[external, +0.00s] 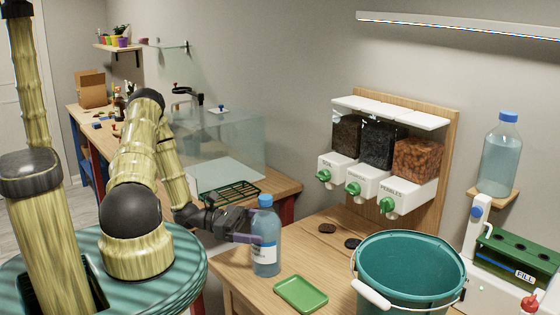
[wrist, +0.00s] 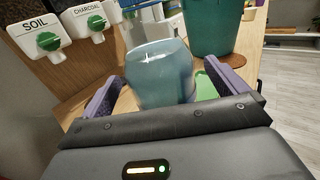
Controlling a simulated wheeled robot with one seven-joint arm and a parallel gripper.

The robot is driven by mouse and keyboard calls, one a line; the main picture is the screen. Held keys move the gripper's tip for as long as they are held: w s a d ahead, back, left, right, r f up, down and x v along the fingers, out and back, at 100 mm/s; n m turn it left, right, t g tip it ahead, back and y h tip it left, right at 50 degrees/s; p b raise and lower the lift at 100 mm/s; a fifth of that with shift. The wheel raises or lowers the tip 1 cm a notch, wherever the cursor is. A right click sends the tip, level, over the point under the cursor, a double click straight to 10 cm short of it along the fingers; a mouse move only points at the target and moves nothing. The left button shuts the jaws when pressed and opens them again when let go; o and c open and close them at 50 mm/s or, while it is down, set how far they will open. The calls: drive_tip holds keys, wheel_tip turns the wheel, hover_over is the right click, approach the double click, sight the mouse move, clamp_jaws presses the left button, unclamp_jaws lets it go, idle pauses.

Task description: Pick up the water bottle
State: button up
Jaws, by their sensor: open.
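The water bottle (external: 265,238) is clear blue with a blue cap and a white label, standing upright on the wooden table. My gripper (external: 250,238) is at its left side at mid height. In the wrist view the bottle (wrist: 162,75) lies between the two purple fingers of my gripper (wrist: 168,92), which are spread apart. A gap shows beside the left finger; the right finger is close to the bottle, and I cannot tell whether it touches. A second, larger blue-capped bottle (external: 500,155) stands on a small wall shelf at the right.
A green tray (external: 301,293) lies just right of the bottle, and a teal bucket (external: 410,275) stands farther right. Soil, charcoal and pebble dispensers (external: 385,165) hang on the wall behind. A glass tank (external: 225,145) stands behind my arm.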

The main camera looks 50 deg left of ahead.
drive_tip(key=shift+w+d, duration=0.15)
drive_tip(key=shift+d, duration=0.1)
idle(0.3)
drive_tip(key=c, duration=1.9)
drive_tip(key=shift+r, duration=0.15)
